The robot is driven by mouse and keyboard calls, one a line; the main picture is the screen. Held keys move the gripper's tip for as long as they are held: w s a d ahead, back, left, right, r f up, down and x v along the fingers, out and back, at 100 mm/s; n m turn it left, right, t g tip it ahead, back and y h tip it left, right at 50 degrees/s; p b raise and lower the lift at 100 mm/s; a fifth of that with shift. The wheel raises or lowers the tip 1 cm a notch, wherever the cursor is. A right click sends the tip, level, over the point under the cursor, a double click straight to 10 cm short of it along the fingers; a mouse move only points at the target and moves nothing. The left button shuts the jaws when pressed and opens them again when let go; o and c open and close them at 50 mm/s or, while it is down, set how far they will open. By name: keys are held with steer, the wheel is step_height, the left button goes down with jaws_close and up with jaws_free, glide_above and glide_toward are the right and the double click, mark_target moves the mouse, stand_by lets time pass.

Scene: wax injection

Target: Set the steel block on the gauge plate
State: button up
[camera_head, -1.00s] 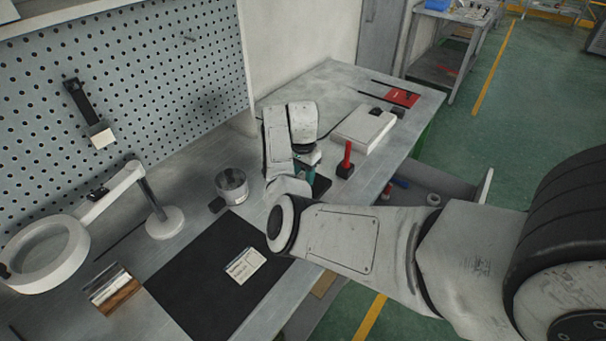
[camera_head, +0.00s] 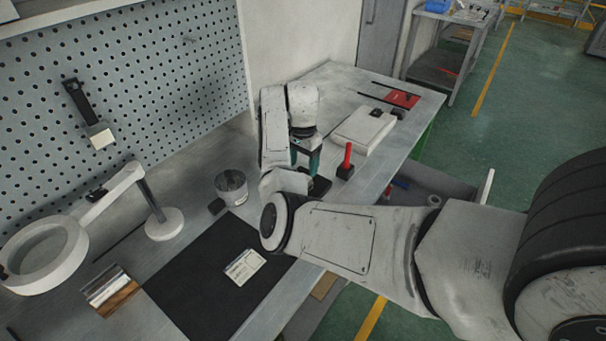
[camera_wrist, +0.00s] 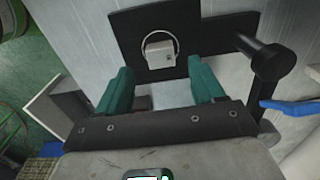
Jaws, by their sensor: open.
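The steel block (camera_wrist: 160,52) is a small pale grey block in the wrist view. It sits on a dark plate (camera_wrist: 128,28), which I take for the gauge plate, inside a thin light ring marked on it. In the head view part of the dark plate (camera_head: 320,187) shows beneath my gripper (camera_head: 306,161), and the block is hidden there by my arm. In the wrist view my gripper (camera_wrist: 160,82) has its two green fingers wide apart with nothing between them. The block lies beyond the fingertips, clear of both.
A red-handled tool (camera_head: 347,160) stands right of the dark plate. A white box (camera_head: 364,130) lies behind it. A metal can (camera_head: 231,185), a magnifier lamp (camera_head: 164,222) and a black mat (camera_head: 200,285) with a card (camera_head: 244,266) are nearer. A pegboard (camera_head: 150,80) borders the bench.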

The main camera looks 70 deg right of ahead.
step_height(320, 180, up, 7)
steer(key=shift+f+b, duration=0.15)
steer(key=shift+b, duration=0.2)
